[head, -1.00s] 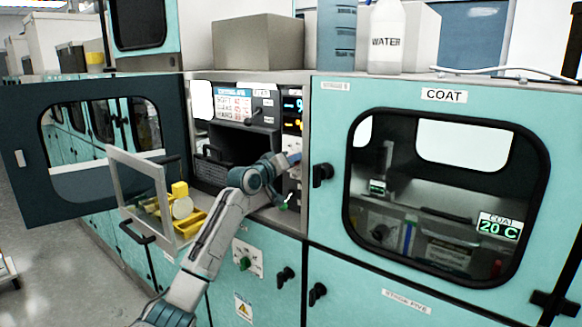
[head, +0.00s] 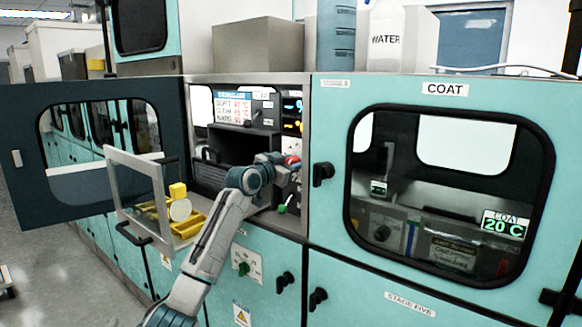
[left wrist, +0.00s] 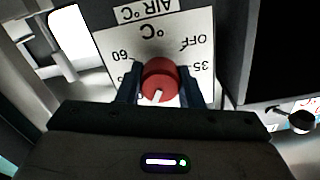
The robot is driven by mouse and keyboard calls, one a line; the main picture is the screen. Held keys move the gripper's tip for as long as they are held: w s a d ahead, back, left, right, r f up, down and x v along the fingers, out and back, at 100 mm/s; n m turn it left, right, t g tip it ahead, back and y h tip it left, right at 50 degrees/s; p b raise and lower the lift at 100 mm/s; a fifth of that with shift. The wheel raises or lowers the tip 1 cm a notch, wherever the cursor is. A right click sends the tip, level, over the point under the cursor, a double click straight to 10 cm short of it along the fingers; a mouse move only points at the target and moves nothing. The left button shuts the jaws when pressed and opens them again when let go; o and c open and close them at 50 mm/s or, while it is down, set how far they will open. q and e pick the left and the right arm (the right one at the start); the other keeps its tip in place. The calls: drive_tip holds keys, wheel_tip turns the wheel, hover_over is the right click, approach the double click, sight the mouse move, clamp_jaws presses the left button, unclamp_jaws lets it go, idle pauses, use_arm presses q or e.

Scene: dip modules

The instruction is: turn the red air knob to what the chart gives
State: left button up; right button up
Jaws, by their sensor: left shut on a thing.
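The red air knob (left wrist: 158,80) sits on a white dial plate (left wrist: 190,30) marked AIR °C, with OFF, 35 and 60 readable in the left wrist view. A white pointer mark shows on the knob's near edge. My left gripper (left wrist: 160,92) is shut on the knob, one finger on each side. In the head view the red knob (head: 292,161) shows at the tip of my left gripper (head: 288,163), inside the open bay. The chart (head: 234,107) is a white card with red and blue lines at the bay's upper left; its text is small. My right gripper is not in view.
Lit blue and orange displays (head: 292,115) are above the knob. A green knob (head: 282,209) is below it. The open dark door (head: 90,205) and a clear-framed panel (head: 122,200) stand left. The COAT door (head: 335,230) is closed at right.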

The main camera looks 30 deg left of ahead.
use_arm(q)
drive_tip(key=m, duration=0.3)
drive_tip(key=shift+f+m+b, duration=0.25)
drive_tip(key=shift+m+b, duration=0.15)
drive_tip(key=m, duration=0.3)
drive_tip(key=shift+m+b, duration=0.4)
drive_tip(key=shift+m, duration=0.9)
drive_tip(key=o, duration=1)
drive_tip(key=shift+r, duration=0.1)
drive_tip(key=shift+c, duration=0.2)
drive_tip(key=shift+s, duration=0.1)
